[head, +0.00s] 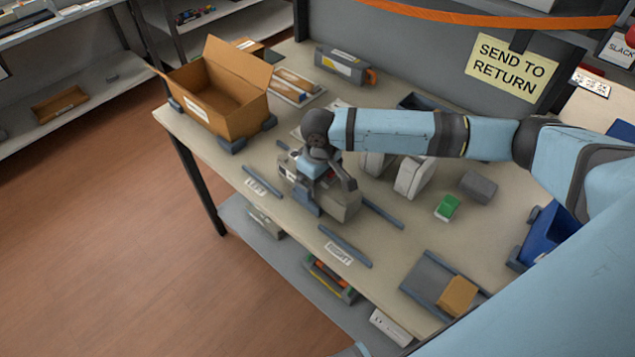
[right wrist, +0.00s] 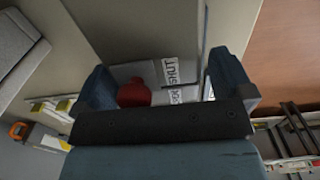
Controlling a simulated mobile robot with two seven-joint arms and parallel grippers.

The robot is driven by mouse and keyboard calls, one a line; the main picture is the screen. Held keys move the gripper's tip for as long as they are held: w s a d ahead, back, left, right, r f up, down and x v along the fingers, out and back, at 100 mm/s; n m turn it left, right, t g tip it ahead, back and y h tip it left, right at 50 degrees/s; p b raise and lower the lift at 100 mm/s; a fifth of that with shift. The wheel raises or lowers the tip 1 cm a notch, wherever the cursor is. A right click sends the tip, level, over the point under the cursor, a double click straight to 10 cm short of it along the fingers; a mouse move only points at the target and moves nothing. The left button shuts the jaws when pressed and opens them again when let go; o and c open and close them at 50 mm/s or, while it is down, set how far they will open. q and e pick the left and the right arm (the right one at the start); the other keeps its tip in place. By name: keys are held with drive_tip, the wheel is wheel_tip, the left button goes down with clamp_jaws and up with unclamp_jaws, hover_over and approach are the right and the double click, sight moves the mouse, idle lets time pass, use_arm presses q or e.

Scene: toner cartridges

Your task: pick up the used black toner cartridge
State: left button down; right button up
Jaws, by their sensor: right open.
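My right gripper (head: 324,188) is over the grey boxy unit (head: 342,204) on the table and hides much of its top. In the right wrist view the gripper's two blue fingers (right wrist: 165,90) are spread apart. Between them show a red rounded part (right wrist: 134,93) and a white label with dark print (right wrist: 173,75). I cannot tell whether the fingers touch the unit. No piece is clearly marked as the used black toner cartridge. A grey cartridge-like piece with a yellow label and orange end (head: 345,66) lies at the back of the table. My left gripper is not in view.
An open cardboard box (head: 215,100) stands at the table's far left. Blue rails (head: 345,246) and labels flank the grey unit. White units (head: 413,177), a green block (head: 447,207) and a blue bin (head: 550,235) are to the right. A SEND TO RETURN sign (head: 507,69) hangs behind.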

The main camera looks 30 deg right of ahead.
drive_tip(key=c, duration=1.2)
drive_tip(key=shift+c, duration=0.2)
